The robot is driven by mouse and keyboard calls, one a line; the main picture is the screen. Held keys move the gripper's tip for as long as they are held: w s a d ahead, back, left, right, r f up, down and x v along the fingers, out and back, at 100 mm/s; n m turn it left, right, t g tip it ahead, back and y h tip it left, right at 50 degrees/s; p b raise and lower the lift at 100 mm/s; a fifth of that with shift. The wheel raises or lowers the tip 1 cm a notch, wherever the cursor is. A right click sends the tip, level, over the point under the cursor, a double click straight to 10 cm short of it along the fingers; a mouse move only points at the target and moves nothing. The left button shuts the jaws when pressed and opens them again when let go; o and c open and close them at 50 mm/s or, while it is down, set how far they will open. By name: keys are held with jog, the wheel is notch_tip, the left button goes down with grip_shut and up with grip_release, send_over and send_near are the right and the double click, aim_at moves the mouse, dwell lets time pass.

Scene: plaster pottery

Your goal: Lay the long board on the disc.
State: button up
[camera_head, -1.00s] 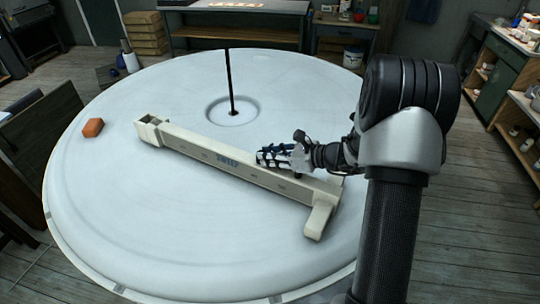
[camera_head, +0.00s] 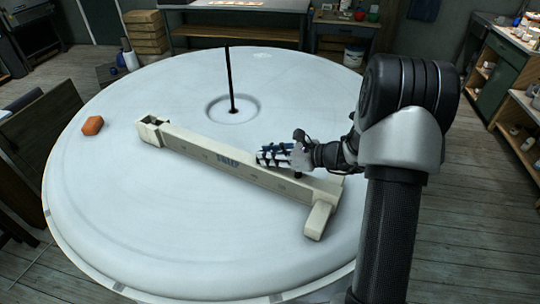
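Whether the fingers touch the board is unclear. Their opening cannot be made out from this angle. The gripper hides a short stretch of the board's far edge.
A thin black rod (camera_head: 230,80) stands upright in the recess at the disc's centre, behind the board. The front left of the disc is bare. Shelves (camera_head: 500,65) stand at the right, benches at the back.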

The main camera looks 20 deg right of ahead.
jog(key=o, duration=0.5)
jog(key=shift+s+f, duration=0.15)
jog(key=shift+f, duration=0.05)
jog(key=v, duration=1.2)
jog(key=shift+r, duration=0.2)
